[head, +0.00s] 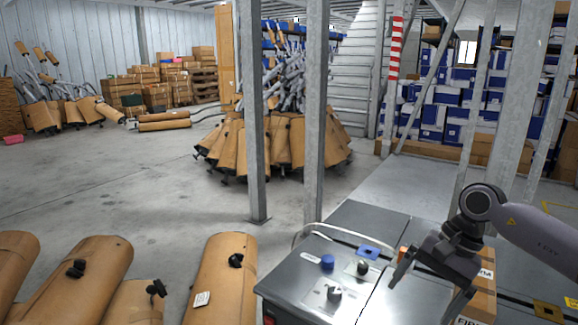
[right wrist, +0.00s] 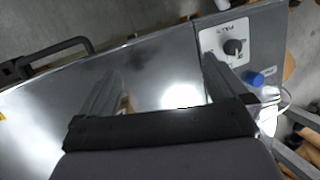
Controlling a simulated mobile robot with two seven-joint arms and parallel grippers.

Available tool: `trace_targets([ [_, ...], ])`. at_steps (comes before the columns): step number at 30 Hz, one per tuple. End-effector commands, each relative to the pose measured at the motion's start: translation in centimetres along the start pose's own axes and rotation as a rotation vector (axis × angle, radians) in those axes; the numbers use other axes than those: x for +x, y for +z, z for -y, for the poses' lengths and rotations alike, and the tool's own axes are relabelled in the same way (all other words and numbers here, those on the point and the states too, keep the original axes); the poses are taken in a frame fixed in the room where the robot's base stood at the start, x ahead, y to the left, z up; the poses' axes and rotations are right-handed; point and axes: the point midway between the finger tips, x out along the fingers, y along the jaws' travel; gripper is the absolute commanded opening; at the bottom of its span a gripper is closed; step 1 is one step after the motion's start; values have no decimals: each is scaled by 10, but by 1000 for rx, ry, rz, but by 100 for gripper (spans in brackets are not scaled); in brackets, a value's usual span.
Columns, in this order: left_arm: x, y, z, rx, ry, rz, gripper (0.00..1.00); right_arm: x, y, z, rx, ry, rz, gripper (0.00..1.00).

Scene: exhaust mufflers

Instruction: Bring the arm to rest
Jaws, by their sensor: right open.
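My right gripper (head: 424,298) is at the lower right of the head view, over the grey metal work surface (head: 385,300). Its two fingers are spread apart with nothing between them. In the right wrist view the open fingers (right wrist: 158,70) point at the shiny bare metal top (right wrist: 150,70). My right arm (head: 530,225) comes in from the right edge. My left arm and gripper are not in view.
A control plate with a black knob (head: 335,293), a blue button (head: 327,262) and a dark knob (head: 362,268) lie left of the gripper. Brown mufflers (head: 225,275) lie at the lower left. Metal posts (head: 314,120) rise beyond.

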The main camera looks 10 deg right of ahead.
Motion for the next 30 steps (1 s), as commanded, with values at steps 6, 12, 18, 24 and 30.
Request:
trace_targets([
  [6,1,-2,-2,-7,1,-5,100,71,93,55,255,-242,400,100],
  [12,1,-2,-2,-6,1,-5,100,90,164,93,646,-387,840,100],
  [18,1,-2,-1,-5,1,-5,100,85,193,115,1141,-426,1303,100],
  [24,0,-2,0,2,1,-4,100,87,178,112,1707,-361,1761,100],
  [30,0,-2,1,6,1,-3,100,116,141,76,-2230,194,-2123,100],
])
